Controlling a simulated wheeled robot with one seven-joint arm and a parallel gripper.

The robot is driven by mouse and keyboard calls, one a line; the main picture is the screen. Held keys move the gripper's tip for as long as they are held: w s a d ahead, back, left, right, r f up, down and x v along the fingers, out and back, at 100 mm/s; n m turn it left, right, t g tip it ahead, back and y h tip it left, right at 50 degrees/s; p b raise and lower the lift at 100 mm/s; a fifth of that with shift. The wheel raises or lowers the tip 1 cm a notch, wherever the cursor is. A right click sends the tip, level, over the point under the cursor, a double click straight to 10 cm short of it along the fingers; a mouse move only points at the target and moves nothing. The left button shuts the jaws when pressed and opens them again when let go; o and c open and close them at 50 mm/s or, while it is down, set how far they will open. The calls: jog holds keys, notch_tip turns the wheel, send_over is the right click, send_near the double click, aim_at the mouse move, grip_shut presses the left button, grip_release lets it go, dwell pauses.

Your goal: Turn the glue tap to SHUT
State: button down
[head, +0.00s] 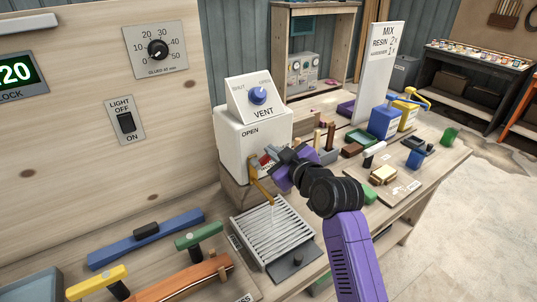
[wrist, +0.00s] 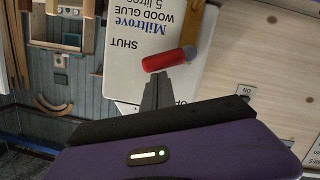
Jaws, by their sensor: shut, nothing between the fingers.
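The white glue tank (head: 235,152) stands on a wooden block, with OPEN printed on its front. In the wrist view the tank's front (wrist: 135,85) appears upside down, with SHUT and Miltrove Wood Glue on it and OPEN partly hidden. The red tap handle (wrist: 170,60) lies crosswise, its free end between the two words. The brass tap spout (head: 263,192) points downward, with a thin pale strand below it. My gripper (head: 271,154) is shut and empty beside the handle; its fingertips (wrist: 157,77) are close against the handle, but I cannot tell whether they touch.
A slatted drip tray (head: 262,235) lies below the spout. A vent box with a blue knob (head: 258,96) stands on the tank. Clamps (head: 147,238) lie at the left front. Small blocks and containers crowd the bench to the right.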

jog(key=f+m+b, duration=0.1)
jog(key=w+d+m+g+y, duration=0.1)
jog(key=m, duration=0.1)
jog(key=shift+d+f+m+b, duration=0.25)
jog(key=shift+f+m+b, duration=0.05)
jog(key=shift+f+b, duration=0.05)
dwell(0.3)
dwell(0.4)
